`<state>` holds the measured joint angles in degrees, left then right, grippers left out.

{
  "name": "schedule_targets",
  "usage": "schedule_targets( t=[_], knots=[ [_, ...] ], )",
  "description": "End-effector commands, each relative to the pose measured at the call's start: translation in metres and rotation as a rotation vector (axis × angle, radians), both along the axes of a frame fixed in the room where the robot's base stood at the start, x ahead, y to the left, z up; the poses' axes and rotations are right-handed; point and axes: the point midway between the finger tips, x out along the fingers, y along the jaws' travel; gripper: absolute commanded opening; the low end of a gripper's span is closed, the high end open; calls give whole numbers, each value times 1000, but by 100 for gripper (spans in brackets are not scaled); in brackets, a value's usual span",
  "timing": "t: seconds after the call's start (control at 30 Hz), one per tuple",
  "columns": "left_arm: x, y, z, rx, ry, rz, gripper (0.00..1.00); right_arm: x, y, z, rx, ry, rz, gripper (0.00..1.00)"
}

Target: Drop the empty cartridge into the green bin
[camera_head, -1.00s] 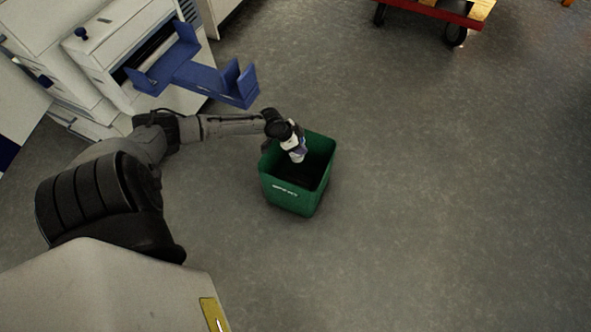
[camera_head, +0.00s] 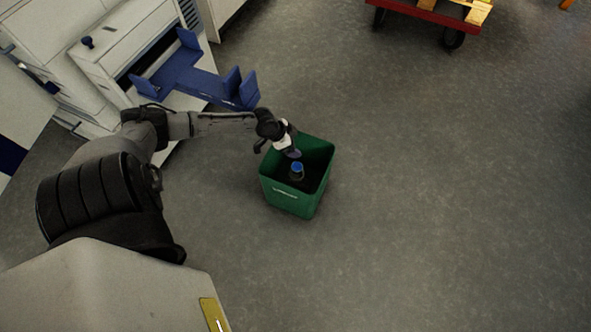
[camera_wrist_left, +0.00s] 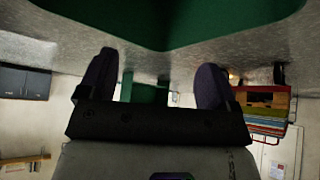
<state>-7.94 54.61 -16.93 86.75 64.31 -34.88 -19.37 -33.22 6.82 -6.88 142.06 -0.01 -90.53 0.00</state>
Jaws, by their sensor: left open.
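The green bin (camera_head: 290,200) stands on the floor in the middle of the head view, its open top facing up. The cartridge (camera_head: 297,170), dark with a blue end, is inside the bin and clear of my gripper. My left gripper (camera_head: 279,149) is open and empty over the bin's far left rim. In the left wrist view the two fingers of my left gripper (camera_wrist_left: 157,82) are spread apart with nothing held between them. The bin's green wall (camera_wrist_left: 210,20) fills the top of that view. My right gripper is not in view.
A blue bracket-like tray (camera_head: 205,82) juts from a white machine (camera_head: 115,45) at the upper left, close to my left arm. A red cart (camera_head: 430,14) with wheels stands at the top right. The grey floor right of the bin is clear.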

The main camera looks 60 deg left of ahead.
Motion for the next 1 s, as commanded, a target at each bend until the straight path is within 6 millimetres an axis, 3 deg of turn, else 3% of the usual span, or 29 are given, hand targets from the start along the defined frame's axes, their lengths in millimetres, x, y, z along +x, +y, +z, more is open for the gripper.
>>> schedule_targets(
  t=[0.03,0.1,0.4,0.63,1.0],
  knots=[
    [-7,2,17,2,2,-2,84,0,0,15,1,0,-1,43],
    [-14,5,29,3,2,-2,84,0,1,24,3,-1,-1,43],
    [-39,14,67,2,2,-2,84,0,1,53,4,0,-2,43],
    [-47,16,79,1,0,-1,84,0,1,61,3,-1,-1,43],
    [-48,17,80,0,-1,0,84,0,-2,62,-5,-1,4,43]
  ],
)
